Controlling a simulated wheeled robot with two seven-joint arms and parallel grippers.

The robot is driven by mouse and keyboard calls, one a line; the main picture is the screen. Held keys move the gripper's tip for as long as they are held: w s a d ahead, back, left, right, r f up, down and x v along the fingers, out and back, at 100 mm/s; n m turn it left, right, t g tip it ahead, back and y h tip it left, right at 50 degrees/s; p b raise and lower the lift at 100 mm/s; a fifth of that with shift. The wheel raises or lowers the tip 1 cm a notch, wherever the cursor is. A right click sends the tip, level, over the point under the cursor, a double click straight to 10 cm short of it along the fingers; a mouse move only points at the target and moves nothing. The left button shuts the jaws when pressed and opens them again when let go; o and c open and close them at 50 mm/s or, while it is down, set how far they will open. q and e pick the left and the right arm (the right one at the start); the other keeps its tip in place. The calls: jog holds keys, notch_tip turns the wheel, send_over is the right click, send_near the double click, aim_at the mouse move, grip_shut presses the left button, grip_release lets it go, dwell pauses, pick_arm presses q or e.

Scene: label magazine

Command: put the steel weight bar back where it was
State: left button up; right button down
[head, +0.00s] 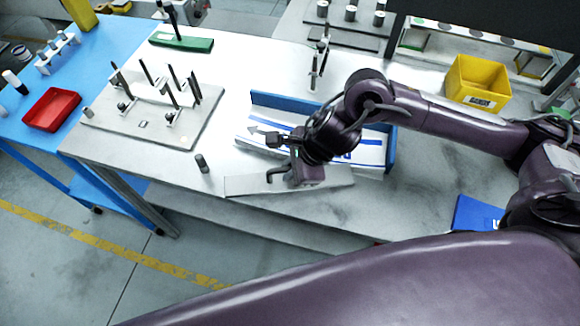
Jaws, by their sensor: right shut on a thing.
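The steel weight bar (246,185) is a long, flat, pale grey bar near the table's front edge, running left to right in front of the label magazine. My right gripper (280,162) is shut on it; its wrist hides the middle of the bar and the exact grip. I cannot tell whether the bar touches the table. The label magazine (275,102) has blue walls at the back and right, and white labels with blue stripes (372,150) lie in it. My right arm hides part of these. My left gripper is not in view.
A pale fixture board (190,134) with upright dark pins stands to the left. A short dark cylinder (202,163) stands near the front edge. A yellow bin (478,84) is at the back right, and a blue item (475,214) lies at the right. The table between is mostly clear.

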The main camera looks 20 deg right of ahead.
jog(key=c, duration=1.9)
grip_release()
jog(key=shift+f, duration=0.1)
jog(key=o, duration=0.4)
jog(key=shift+s, duration=0.1)
jog(key=shift+o, duration=0.2)
jog(key=shift+r+p, duration=0.5)
jog(key=shift+r, duration=0.35)
jog(key=b+v, duration=0.1)
jog(key=v, duration=1)
jog(key=shift+r, duration=0.15)
jog(key=shift+s+d, duration=0.15)
